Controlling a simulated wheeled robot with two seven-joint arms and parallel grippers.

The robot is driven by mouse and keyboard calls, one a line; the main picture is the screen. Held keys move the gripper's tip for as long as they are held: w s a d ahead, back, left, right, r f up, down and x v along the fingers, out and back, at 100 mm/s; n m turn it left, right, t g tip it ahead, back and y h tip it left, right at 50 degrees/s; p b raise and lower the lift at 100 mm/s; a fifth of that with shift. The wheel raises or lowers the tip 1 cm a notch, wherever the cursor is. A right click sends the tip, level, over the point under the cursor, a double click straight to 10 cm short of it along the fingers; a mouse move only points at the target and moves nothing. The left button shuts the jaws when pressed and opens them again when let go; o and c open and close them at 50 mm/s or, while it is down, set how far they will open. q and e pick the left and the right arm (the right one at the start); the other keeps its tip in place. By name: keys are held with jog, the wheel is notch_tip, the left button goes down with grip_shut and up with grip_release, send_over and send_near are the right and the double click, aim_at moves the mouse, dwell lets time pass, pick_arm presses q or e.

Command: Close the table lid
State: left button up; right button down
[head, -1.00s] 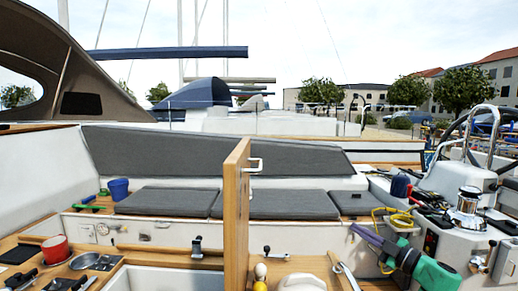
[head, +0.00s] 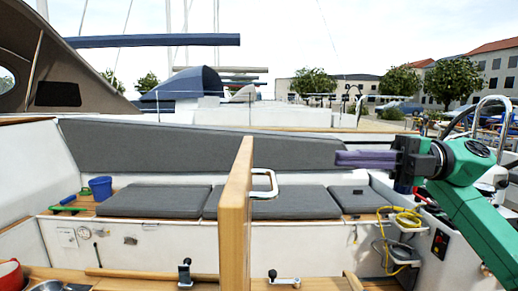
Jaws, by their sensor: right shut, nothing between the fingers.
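The table lid (head: 236,215) is a wooden panel standing upright, seen nearly edge-on in the middle of the head view. My right gripper (head: 338,158) is on the right, level with the lid's upper part. Its purple-grey fingers point left toward the lid, shut and empty, with a gap in the picture between them and the handle. My left gripper is out of view. The lower part of the lid runs off the bottom edge.
Grey seat cushions (head: 155,201) line the bench behind the lid. A blue bucket (head: 101,188) stands at the left, a red cup (head: 10,274) at the lower left corner. Metal latches (head: 185,271) sit on the table's wood. A yellow rope (head: 406,216) hangs at the right.

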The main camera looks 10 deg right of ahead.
aim_at(271, 174)
jog(key=p+x, duration=0.1)
jog(key=x, duration=0.3)
jog(key=s+p+x, duration=0.1)
jog(key=p+x, duration=0.1)
jog(key=x, duration=0.2)
jog(key=s+r+p+x, duration=0.1)
jog(key=p+x, duration=0.1)
jog(key=x, duration=0.3)
jog(key=shift+a+r, duration=0.1)
jog(key=shift+a, duration=0.4)
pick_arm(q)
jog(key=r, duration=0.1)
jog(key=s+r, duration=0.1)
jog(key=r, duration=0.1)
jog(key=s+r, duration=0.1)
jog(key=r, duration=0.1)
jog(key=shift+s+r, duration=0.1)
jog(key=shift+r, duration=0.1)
pick_arm(e)
jog(key=shift+w, duration=0.1)
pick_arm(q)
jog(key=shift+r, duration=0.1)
